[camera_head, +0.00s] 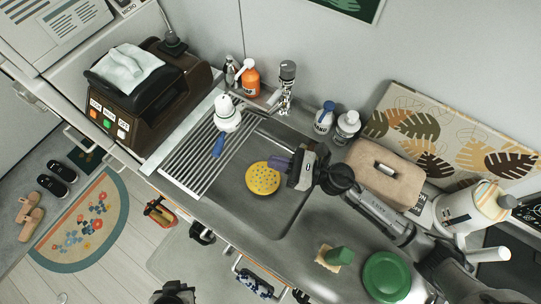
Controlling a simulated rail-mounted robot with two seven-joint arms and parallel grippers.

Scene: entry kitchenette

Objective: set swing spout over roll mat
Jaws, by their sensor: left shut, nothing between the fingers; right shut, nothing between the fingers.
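The faucet (285,98), chrome with a dark top, stands behind the sink. Its swing spout is hard to tell from the bright sink edge near it, so its exact direction is unclear. The slatted grey roll mat (187,165) lies across the left part of the sink. A white bottle-like item and a blue-handled item rest on it. My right gripper (279,164) is shut and empty over the sink basin, right of the mat and in front of the faucet. My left gripper (172,291) is shut at the bottom edge, far from the faucet and partly cut off.
A yellow dotted sponge (262,178) lies in the basin (240,205). An orange bottle (248,79) stands left of the faucet, a blue-capped bottle (324,117) right of it.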

